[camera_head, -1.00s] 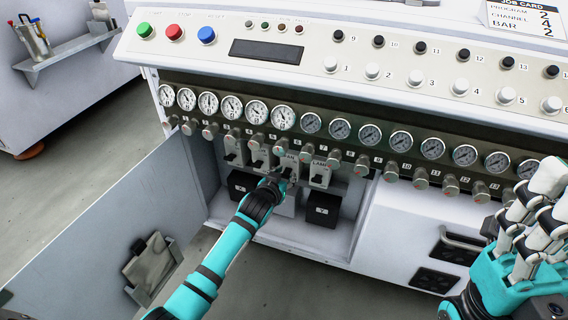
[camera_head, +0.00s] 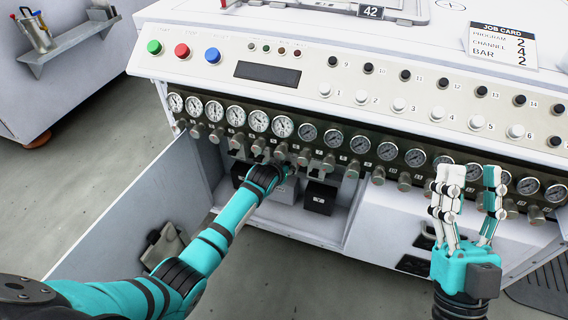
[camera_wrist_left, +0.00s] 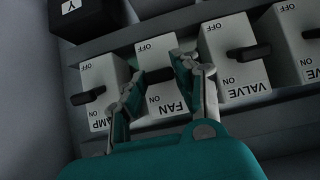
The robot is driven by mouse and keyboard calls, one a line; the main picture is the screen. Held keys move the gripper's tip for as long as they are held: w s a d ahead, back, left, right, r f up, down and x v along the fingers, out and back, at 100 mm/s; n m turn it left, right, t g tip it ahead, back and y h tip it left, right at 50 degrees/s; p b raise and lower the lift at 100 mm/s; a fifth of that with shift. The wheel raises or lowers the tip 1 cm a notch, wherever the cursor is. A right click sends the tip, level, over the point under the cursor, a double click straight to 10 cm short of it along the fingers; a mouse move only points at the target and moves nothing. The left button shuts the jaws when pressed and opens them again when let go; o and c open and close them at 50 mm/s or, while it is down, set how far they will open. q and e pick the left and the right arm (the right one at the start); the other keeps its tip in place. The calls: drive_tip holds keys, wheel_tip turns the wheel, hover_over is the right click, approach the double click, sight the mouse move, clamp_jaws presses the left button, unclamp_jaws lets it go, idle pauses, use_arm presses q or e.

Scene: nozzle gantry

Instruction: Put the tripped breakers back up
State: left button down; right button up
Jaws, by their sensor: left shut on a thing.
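A row of white breakers with dark levers sits under the gauges in the open cabinet. My left gripper (camera_head: 279,174) reaches in and is shut around the FAN breaker (camera_wrist_left: 152,103) at its lever, partly hidden by the fingers. In the left wrist view, upside down, the LAMP breaker (camera_wrist_left: 103,84) has its lever nearer the ON mark. The VALVE breaker (camera_wrist_left: 228,36) and another breaker (camera_wrist_left: 291,32) beside it have levers about mid-body; their settings are hard to tell. My right gripper (camera_head: 470,173) is raised, open and empty, in front of the panel.
The cabinet door (camera_head: 135,208) hangs open at left. Black boxes (camera_head: 320,198) sit below the breakers. Gauges (camera_head: 258,121) and knobs overhang them closely. A job card (camera_head: 500,45) lies on the console. The floor between door and left bench is clear.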

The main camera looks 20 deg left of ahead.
use_arm(q)
drive_tip(key=shift+w+r+p, duration=0.1)
drive_tip(key=shift+r+p, duration=0.05)
drive_tip(key=shift+p, duration=0.4)
drive_tip(key=shift+g, duration=0.3)
use_arm(e)
drive_tip(key=w+f+g+h, duration=0.1)
drive_tip(key=w+f+g, duration=0.3)
drive_tip(key=f, duration=0.1)
drive_tip(key=shift+a+f+h, duration=0.15)
drive_tip(key=shift+f+h, duration=0.05)
drive_tip(key=shift+h, duration=0.1)
use_arm(q)
drive_tip(key=c, duration=1)
unclamp_jaws()
drive_tip(key=shift+o, duration=0.2)
drive_tip(key=v, duration=1.2)
